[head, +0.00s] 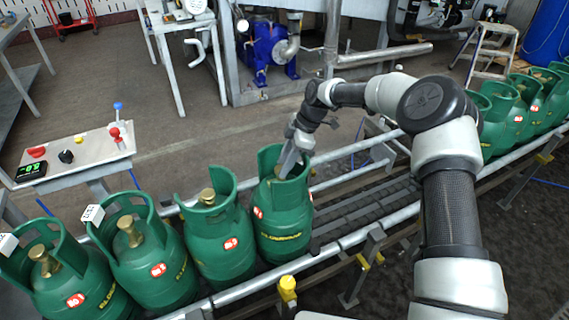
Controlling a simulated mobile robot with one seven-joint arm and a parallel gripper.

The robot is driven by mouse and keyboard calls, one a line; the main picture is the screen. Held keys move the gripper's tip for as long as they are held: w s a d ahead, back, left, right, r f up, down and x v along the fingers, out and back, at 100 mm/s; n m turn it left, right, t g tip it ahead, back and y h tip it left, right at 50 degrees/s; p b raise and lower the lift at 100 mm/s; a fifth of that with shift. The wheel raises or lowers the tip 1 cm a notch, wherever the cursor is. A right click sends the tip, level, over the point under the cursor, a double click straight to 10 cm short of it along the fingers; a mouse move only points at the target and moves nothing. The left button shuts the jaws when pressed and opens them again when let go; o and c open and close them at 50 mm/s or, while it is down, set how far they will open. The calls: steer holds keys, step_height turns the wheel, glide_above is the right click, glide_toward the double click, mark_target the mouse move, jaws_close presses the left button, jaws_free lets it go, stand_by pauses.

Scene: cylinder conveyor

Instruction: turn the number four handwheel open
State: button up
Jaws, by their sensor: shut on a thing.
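The fourth green gas cylinder (283,225) from the left stands upright on the conveyor; the number on its red labels is too small to read. My gripper (287,170) reaches down from above into its collar. It is shut on the handwheel at the cylinder's top. The gripper and the collar hide most of that handwheel, so how far it is turned cannot be seen. The third cylinder (222,245), with a bare brass handwheel (207,196), stands close on its left.
Cylinders two (155,265) and one (75,285) stand farther left, with white tags on their collars. More green cylinders (520,105) stand at the right. Conveyor rails (350,240) run alongside, and the belt right of cylinder four is clear. A control panel (75,152) stands at left.

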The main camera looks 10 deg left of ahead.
steer(key=shift+d, duration=0.1)
steer(key=o, duration=1.1)
steer(key=shift+c, duration=0.2)
steer(key=p+v, duration=0.2)
steer(key=v, duration=1.5)
steer(key=shift+r, duration=0.25)
